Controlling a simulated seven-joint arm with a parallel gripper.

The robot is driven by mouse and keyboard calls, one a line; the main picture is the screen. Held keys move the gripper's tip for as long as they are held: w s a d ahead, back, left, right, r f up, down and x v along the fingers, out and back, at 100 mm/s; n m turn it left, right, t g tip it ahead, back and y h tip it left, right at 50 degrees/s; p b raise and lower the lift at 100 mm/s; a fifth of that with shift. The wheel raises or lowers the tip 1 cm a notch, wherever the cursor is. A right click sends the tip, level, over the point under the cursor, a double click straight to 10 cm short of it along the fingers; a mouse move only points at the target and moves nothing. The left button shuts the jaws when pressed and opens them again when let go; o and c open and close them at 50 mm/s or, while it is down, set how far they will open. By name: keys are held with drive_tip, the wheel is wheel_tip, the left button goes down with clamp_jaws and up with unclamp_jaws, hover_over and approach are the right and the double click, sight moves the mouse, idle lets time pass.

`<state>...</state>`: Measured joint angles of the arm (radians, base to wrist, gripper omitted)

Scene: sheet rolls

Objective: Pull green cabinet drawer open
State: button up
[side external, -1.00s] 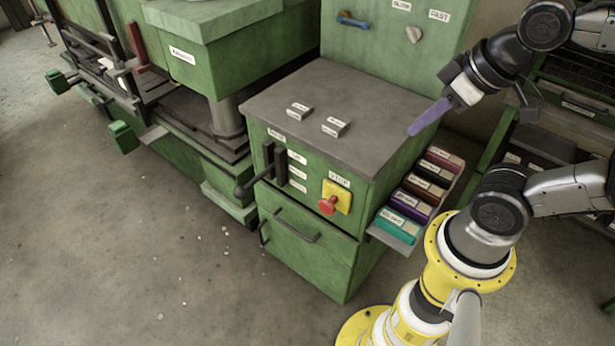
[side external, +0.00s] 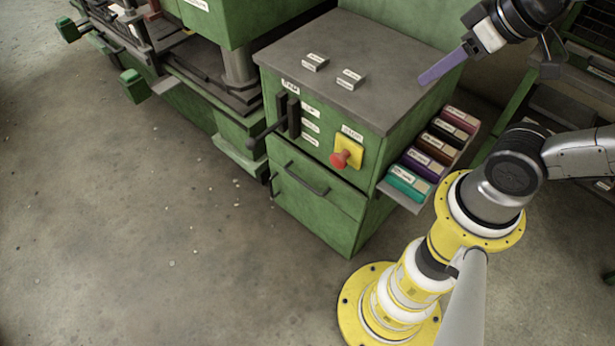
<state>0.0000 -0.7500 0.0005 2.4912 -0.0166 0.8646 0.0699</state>
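The green cabinet (side external: 381,135) with a grey top stands in the middle of the side external view. Its green drawer (side external: 338,198), below the red stop button, has a dark bar handle (side external: 308,180). The drawer front looks flush with the cabinet, so it appears closed. My gripper (side external: 423,81) comes in from the upper right, with a long purple finger-like part pointing down and left over the right side of the cabinet top. It is well above and right of the handle and not touching it. Only one purple shape shows, so its opening cannot be told.
A red stop button (side external: 340,159) on a yellow plate and a black lever (side external: 270,133) stick out above the drawer. Two small grey labelled blocks (side external: 351,79) lie on the top. A side rack (side external: 411,203) holds several coloured boxes. The floor (side external: 220,270) before the drawer is clear.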

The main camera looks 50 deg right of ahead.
drive_tip(key=shift+o, duration=0.5)
drive_tip(key=w+d+r+t, duration=0.1)
drive_tip(key=w+r, duration=0.3)
drive_tip(key=w, duration=0.1)
drive_tip(key=shift+w+m+h, duration=0.3)
drive_tip(key=shift+m, duration=0.1)
drive_tip(key=w+f, duration=0.2)
drive_tip(key=w, duration=0.7)
drive_tip(key=w+f, duration=0.2)
drive_tip(key=w, duration=0.8)
drive_tip(key=w+f+g, duration=0.1)
drive_tip(key=w+f, duration=0.4)
drive_tip(key=w, duration=0.1)
drive_tip(key=n+g+h, duration=0.1)
drive_tip(key=n+g, duration=0.1)
drive_tip(key=g, duration=0.4)
approach(305, 183)
drive_tip(key=f, duration=0.5)
drive_tip(key=d+f, duration=0.1)
drive_tip(key=f, duration=0.2)
drive_tip(key=shift+w+d, duration=0.1)
drive_tip(key=shift+w, duration=0.05)
drive_tip(key=shift+c, duration=0.3)
